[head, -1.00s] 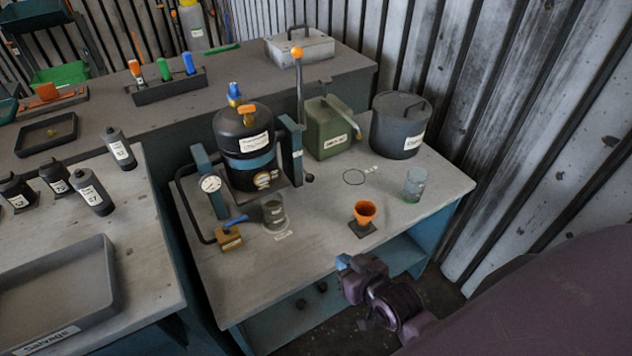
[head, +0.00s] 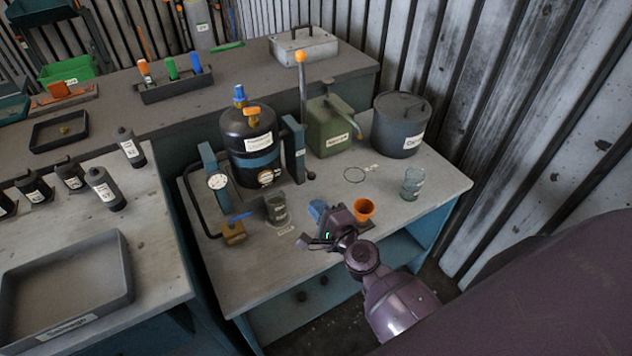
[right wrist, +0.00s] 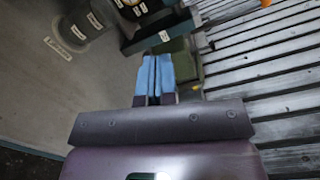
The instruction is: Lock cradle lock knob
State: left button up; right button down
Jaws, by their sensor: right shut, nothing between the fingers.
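A black vessel with a blue band (head: 250,145) sits in a cradle between blue-grey posts, upright on the table. A small dark knob (head: 311,175) shows low at the cradle's right post (head: 294,148); it looks like the lock knob, but its setting is too small to tell. My right gripper (head: 318,210) is over the table's front part, in front of the cradle and apart from it. Its blue fingers (right wrist: 154,78) are shut together with nothing between them. In the right wrist view a dark post (right wrist: 157,30) lies beyond the fingertips. My left gripper is not in view.
An orange funnel (head: 364,209) stands close to the right of my right gripper. A glass beaker (head: 276,208) and a brass block with a blue lever (head: 233,232) stand left of it. A green can (head: 329,127), a grey pot (head: 401,125) and a glass cup (head: 412,183) stand farther right.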

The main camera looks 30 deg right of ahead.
aim_at(313, 178)
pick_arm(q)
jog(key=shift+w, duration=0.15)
pick_arm(e)
jog(key=d+f+m+g+h, duration=0.2)
jog(key=d+f+m+h, duration=0.2)
jog(key=m, duration=1.3)
jog(key=shift+d+f+m, duration=0.15)
jog(key=shift+f+m, duration=0.15)
jog(key=shift+f, duration=0.1)
jog(key=b+x, duration=0.2)
jog(key=x, duration=1.1)
jog(key=shift+w+d+f+b, duration=0.1)
jog(key=shift+b, duration=0.3)
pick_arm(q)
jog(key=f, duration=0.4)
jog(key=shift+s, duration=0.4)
pick_arm(e)
jog(key=shift+w, duration=0.35)
jog(key=shift+w, duration=0.1)
